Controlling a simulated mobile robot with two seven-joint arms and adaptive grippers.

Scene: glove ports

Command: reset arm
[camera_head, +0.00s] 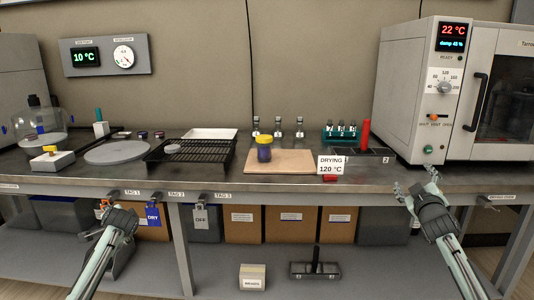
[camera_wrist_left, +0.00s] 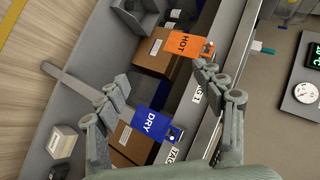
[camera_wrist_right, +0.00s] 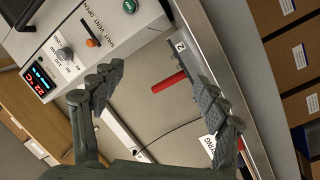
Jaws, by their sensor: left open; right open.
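My right gripper (camera_head: 417,183) is open and empty, in front of the bench's right edge, below the oven (camera_head: 416,100). In the right wrist view its fingers (camera_wrist_right: 158,82) are spread wide with nothing between them touching. My left gripper (camera_head: 112,209) is in front of the bench's front edge at the left. In the left wrist view its fingers (camera_wrist_left: 160,85) are open and empty. An orange HOT tag (camera_wrist_left: 189,42) and a blue DRY tag (camera_wrist_left: 151,121) hang beyond its fingers, and I see no grip on either.
The steel bench (camera_head: 300,183) carries a black rack (camera_head: 190,154), a tan board (camera_head: 280,168) with a dark jar (camera_head: 264,154), a DRYING 120 °C card (camera_head: 331,165) and a red cylinder (camera_head: 366,134). A grey OFF tag (camera_head: 200,218) hangs in front. Boxes stand on the shelf below.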

